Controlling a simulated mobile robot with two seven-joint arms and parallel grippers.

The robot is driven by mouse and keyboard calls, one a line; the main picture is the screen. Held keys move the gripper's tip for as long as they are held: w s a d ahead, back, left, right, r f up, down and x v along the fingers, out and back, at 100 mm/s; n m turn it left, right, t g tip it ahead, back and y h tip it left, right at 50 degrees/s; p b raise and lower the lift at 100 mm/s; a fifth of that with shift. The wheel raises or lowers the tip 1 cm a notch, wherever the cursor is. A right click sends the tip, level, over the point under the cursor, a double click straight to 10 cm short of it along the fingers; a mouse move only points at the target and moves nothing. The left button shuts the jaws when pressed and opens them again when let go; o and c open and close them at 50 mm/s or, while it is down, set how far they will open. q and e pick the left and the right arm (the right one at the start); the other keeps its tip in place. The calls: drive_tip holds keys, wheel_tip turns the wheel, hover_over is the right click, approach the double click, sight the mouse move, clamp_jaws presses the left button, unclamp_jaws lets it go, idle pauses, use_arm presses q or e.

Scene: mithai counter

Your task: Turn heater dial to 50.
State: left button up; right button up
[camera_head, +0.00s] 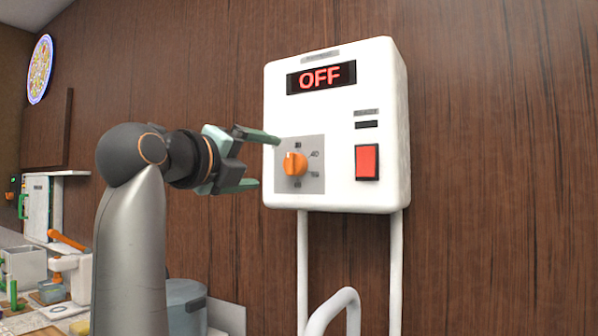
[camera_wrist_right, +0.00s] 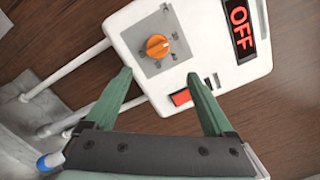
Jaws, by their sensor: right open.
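The white heater box (camera_head: 335,185) is mounted on the wood wall in the head view. Its display (camera_head: 321,77) reads OFF in red. The orange heater dial (camera_head: 295,163) sits on a grey plate (camera_head: 315,184) with several number marks around it. My right gripper (camera_head: 265,161) is open just left of the dial, with its fingers pointing toward it. In the right wrist view the dial (camera_wrist_right: 157,46) shows ahead of and between the open fingers (camera_wrist_right: 160,85), apart from them. Nothing is between the fingers. My left gripper is not in view.
A red switch (camera_head: 367,162) sits on the box right of the dial. White pipes (camera_head: 396,270) run down below the box. A grey pot (camera_head: 187,303) and a cluttered counter are at the lower left. The wall right of the box is clear.

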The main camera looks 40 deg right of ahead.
sight(290, 164)
drive_tip(key=shift+t+y, duration=0.4)
drive_tip(key=shift+y, duration=0.1)
drive_tip(key=p+x, duration=0.1)
drive_tip(key=x, duration=0.7)
drive_tip(key=p+x, duration=0.1)
drive_tip(key=x, duration=0.3)
drive_tip(key=shift+d+r+p, duration=0.15)
drive_tip(key=shift+r+p, duration=0.15)
drive_tip(key=shift+p, duration=0.05)
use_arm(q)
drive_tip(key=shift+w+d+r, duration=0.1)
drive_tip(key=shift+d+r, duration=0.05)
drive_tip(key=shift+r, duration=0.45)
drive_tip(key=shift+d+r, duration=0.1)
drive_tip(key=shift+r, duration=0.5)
use_arm(e)
drive_tip(key=shift+c, duration=0.4)
drive_tip(key=c, duration=1.2)
drive_tip(key=shift+c, duration=0.2)
